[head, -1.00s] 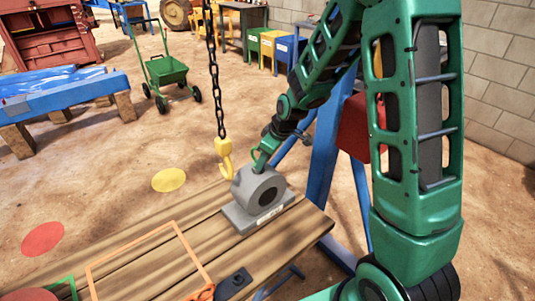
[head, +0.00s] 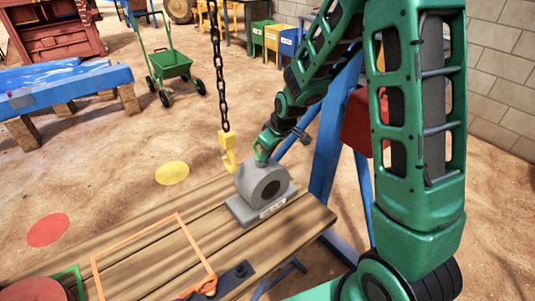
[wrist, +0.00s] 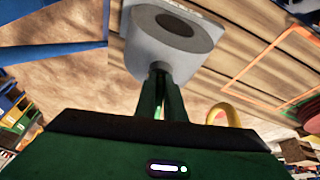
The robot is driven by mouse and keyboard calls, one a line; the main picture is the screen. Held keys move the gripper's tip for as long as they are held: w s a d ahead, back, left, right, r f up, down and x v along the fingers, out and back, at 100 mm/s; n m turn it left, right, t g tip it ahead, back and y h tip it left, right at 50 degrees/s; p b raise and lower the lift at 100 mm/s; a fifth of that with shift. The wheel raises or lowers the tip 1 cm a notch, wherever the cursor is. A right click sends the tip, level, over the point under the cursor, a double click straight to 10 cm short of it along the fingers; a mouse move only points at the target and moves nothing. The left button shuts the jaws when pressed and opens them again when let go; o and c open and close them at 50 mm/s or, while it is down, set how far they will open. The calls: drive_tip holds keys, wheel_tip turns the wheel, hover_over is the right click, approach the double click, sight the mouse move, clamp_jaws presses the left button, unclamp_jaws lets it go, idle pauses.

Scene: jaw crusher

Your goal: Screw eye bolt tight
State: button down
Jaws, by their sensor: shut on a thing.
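A grey bearing housing (head: 262,184) with a round dark bore stands on the wooden bench top (head: 190,222). It also shows in the wrist view (wrist: 180,40), upside down. My gripper (head: 266,152) is at the top of the housing, its green fingers shut. In the wrist view the fingers (wrist: 160,98) close on a small dark stem at the housing, which looks like the eye bolt (wrist: 158,68). The fingers hide most of it; its ring and how far it sits in cannot be told. A yellow hook (head: 228,150) hangs just left of my gripper.
The hook's chain (head: 217,75) hangs close beside my arm. An orange frame outline (head: 150,255) and a black tool (head: 236,277) lie on the bench. A blue post (head: 335,145) stands behind the housing.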

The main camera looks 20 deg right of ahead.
drive_tip(key=m, duration=0.1)
drive_tip(key=m+h, duration=0.1)
drive_tip(key=m, duration=0.1)
drive_tip(key=shift+s+a, duration=0.1)
drive_tip(key=shift+a, duration=0.25)
drive_tip(key=shift+a+m+h, duration=0.25)
drive_tip(key=shift+m+h, duration=0.15)
drive_tip(key=shift+m, duration=0.2)
drive_tip(key=m, duration=0.1)
drive_tip(key=m+h, duration=0.1)
drive_tip(key=m, duration=0.1)
drive_tip(key=shift+a+m, duration=0.3)
drive_tip(key=shift+a, duration=0.05)
drive_tip(key=shift+f, duration=0.1)
